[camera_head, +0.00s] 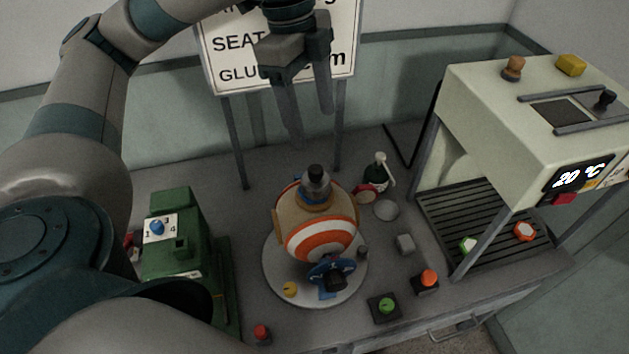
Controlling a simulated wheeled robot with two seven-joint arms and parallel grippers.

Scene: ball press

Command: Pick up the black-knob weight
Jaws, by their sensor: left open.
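A grey weight with a black knob (316,182) sits upright on top of the tan ball (335,215), which has orange and white bands. The ball rests on a round white base (278,270) near the middle of the table. My left gripper (309,125) is above the weight in the picture, fingers pointing down. It is open and empty, apart from the weight. My right gripper is not in view.
A green machine (180,235) with a blue knob stands left. A cream press-like cabinet (500,110) reading 20 °C stands right over a slatted tray (455,212). A sign (228,60) stands behind. Buttons, including a green one (386,306), line the front; a small dark bottle (376,172) is behind right.

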